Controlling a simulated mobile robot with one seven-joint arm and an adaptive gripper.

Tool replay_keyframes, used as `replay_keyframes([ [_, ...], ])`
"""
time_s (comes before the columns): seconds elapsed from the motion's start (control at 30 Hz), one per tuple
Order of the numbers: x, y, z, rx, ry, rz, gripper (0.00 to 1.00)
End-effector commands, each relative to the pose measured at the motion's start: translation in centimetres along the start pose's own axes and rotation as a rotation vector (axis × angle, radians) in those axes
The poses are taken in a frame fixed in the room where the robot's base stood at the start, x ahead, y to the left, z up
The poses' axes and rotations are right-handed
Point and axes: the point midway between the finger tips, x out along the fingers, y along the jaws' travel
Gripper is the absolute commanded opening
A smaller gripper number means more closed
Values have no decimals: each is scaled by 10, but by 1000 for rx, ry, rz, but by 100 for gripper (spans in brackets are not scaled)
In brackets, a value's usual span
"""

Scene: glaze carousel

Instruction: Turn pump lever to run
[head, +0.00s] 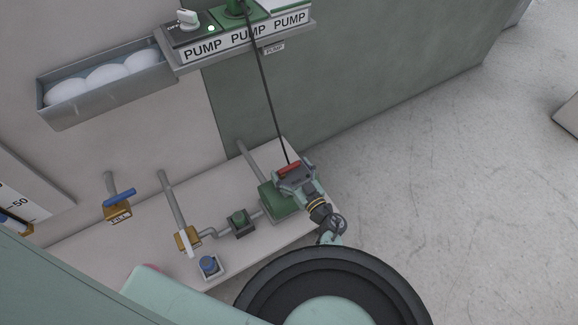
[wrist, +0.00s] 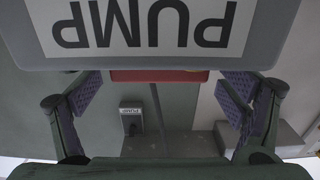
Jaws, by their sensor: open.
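A white lever knob (head: 188,18) sits on a black plate beside a lit green lamp (head: 211,29), on the panel marked PUMP (head: 202,50). My gripper (head: 292,170) is low and far from that panel, at the bench's right end. In the wrist view, its open fingers (wrist: 165,100) stand on either side of a red bar (wrist: 160,76) below a large grey body marked PUMP (wrist: 140,30). The red bar also shows in the head view (head: 288,168). I cannot tell whether the fingers touch it.
A black cable (head: 265,90) runs from the panel down to my gripper. The bench (head: 85,243) carries a green pump (head: 278,198), a valve with a blue handle (head: 119,198) and one with a white handle (head: 187,240). A grey tray (head: 65,118) hangs left of the panel.

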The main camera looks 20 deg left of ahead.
Motion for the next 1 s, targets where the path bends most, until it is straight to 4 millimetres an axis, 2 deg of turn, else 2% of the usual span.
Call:
replay_keyframes([
  [0.13,9,0,0,0,0,1,90],
  [0.4,10,0,0,-1,0,1,90],
  [1.0,10,0,0,-1,0,1,51],
])
